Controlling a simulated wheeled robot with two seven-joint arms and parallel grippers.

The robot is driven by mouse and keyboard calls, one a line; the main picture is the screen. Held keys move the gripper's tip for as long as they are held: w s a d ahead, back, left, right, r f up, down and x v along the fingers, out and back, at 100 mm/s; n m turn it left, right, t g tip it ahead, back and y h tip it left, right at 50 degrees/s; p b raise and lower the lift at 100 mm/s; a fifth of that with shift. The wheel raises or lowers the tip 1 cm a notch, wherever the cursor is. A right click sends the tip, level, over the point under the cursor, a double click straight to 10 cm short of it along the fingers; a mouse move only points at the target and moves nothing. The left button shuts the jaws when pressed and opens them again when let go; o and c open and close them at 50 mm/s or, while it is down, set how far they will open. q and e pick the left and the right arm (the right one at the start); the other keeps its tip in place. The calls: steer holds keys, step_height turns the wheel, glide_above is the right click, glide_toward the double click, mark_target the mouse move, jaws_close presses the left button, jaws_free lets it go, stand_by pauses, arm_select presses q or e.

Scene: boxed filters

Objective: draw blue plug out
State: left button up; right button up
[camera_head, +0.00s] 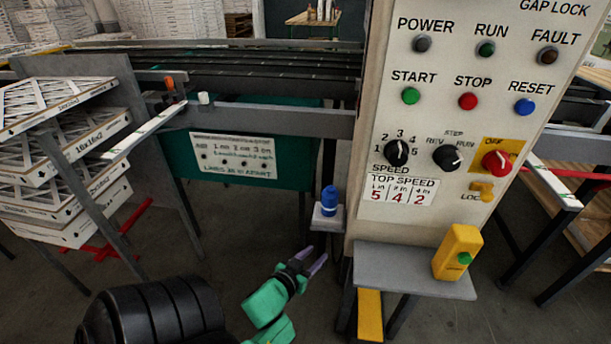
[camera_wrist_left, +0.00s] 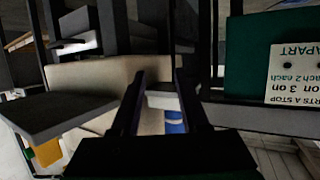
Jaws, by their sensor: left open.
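The blue plug (camera_head: 329,197) stands upright on a small grey bracket (camera_head: 327,222) at the left side of the control panel. My left gripper (camera_head: 313,258) is open and empty, below the bracket in the head view, with its fingers pointing up and right. It is apart from the plug. In the left wrist view, which looks upside down, the blue plug (camera_wrist_left: 175,122) shows beside the right finger, which seems to hide part of it. The left fingers (camera_wrist_left: 162,80) stand apart there. My right gripper is in neither view.
The control panel (camera_head: 440,120) rises just right of the plug, with a grey shelf (camera_head: 400,268) and a yellow button box (camera_head: 458,252) below. Boxed filters (camera_head: 65,160) are stacked at the left. A green panel with a sign (camera_head: 233,155) is behind. Open floor lies left of the gripper.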

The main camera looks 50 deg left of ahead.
mark_target(333, 187)
arm_select(q)
step_height(333, 187, up, 15)
steer(key=a+t+y+b, duration=0.1)
steer(key=a+t+y, duration=0.1)
steer(key=t, duration=0.2)
steer(key=x, duration=0.9)
steer(key=f+x, duration=0.1)
steer(key=x, duration=0.4)
steer(key=shift+d, duration=0.15)
steer(key=shift+r, duration=0.1)
jaws_close()
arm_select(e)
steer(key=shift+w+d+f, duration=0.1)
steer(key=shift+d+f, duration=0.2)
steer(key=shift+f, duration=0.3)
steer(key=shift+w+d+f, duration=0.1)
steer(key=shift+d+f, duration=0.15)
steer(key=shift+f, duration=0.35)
arm_select(q)
steer(key=shift+r, duration=0.1)
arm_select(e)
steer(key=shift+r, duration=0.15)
arm_select(q)
steer(key=shift+r+p, duration=2.7)
steer(key=shift+p, duration=0.25)
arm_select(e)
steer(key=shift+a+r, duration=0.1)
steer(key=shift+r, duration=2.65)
